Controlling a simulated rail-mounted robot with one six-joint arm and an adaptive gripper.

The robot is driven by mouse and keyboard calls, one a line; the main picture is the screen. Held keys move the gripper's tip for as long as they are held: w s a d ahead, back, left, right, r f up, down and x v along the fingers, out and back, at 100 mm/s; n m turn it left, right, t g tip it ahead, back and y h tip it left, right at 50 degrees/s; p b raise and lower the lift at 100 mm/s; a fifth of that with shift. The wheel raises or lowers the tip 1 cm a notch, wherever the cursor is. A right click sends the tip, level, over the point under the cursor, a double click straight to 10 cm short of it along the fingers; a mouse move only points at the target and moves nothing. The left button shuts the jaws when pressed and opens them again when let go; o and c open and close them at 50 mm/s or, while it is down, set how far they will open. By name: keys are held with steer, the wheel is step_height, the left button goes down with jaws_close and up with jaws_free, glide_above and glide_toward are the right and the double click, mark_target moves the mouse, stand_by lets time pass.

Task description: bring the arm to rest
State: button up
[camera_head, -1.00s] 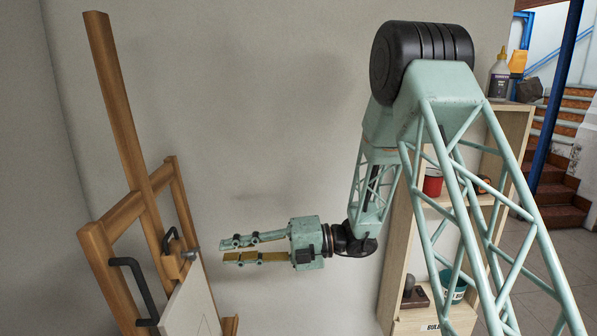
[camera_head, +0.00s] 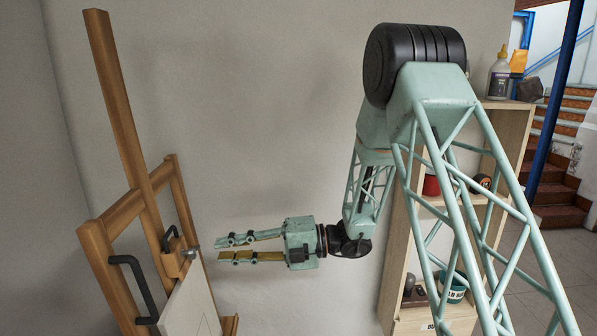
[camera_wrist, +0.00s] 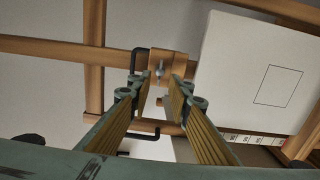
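My gripper (camera_head: 222,247) is in the head view, held level in the air and pointing left toward the easel. Its two green fingers with ribbed tan pads are apart, with nothing between them. The wrist view shows the same open fingers (camera_wrist: 158,88) with a clear gap. A wooden easel (camera_head: 130,130) stands at the left, a short way beyond the fingertips. A white panel (camera_head: 190,303) rests on it, and the panel also shows in the wrist view (camera_wrist: 235,65) with a small rectangle outlined on it.
A pale wooden shelf (camera_head: 510,140) stands behind my arm at the right. It holds a bottle (camera_head: 499,75), a red cup (camera_head: 431,185) and a teal bucket (camera_head: 456,286). Black handles (camera_head: 135,280) stick out from the easel. Stairs (camera_head: 560,190) lie far right. Bare wall fills the middle.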

steer(key=a, duration=0.6)
steer(key=shift+s+a+f, duration=0.15)
steer(key=shift+a+f, duration=0.1)
steer(key=shift+a, duration=0.1)
stand_by(0.3)
steer(key=c, duration=0.5)
steer(key=shift+f, duration=0.1)
